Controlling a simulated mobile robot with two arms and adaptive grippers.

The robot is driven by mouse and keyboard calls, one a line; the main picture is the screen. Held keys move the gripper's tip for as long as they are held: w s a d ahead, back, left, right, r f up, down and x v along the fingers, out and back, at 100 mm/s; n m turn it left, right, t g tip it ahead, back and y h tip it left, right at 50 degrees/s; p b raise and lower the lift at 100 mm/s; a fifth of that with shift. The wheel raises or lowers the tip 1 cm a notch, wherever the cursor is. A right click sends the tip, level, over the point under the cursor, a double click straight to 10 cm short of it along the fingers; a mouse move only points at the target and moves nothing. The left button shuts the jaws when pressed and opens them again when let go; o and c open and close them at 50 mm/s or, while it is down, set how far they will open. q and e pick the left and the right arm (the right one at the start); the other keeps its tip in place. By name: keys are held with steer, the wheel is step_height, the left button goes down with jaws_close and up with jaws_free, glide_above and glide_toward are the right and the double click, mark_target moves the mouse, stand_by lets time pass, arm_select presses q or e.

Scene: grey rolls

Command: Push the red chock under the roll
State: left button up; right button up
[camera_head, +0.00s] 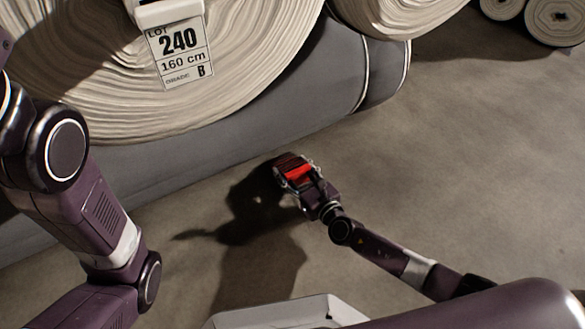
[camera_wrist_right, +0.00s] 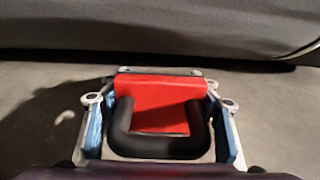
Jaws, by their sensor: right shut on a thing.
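The red chock (camera_head: 299,172) is between the fingers of my right gripper (camera_head: 294,170), low over the floor in front of the long grey roll (camera_head: 330,90). In the right wrist view the red chock (camera_wrist_right: 155,92) has a black U-shaped handle (camera_wrist_right: 158,147) on my side. The gripper's blue-padded fingers (camera_wrist_right: 160,120) are shut on its two sides. The grey roll (camera_wrist_right: 150,28) crosses the top of that view, beyond the chock. A strip of floor shows between chock and roll in the head view. My left gripper is out of view.
A big cream coiled roll end (camera_head: 250,75) with a LOT 240 tag (camera_head: 181,52) rises above the grey roll. More rolls (camera_head: 553,20) lie at the top right. The concrete floor (camera_head: 470,150) on the right is clear. My left arm fills the left side.

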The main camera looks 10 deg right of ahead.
mark_target(281, 159)
steer(key=shift+w+f, duration=0.1)
stand_by(0.4)
steer(key=shift+w, duration=0.15)
steer(key=shift+w+a, duration=0.15)
steer(key=shift+w, duration=0.1)
steer(key=shift+r+x, duration=0.15)
steer(key=shift+x, duration=1.3)
steer(key=shift+r+x, duration=0.1)
steer(key=shift+x, duration=1.35)
steer(key=o, duration=1.4)
steer(key=shift+o, duration=1.3)
steer(key=shift+w, duration=0.1)
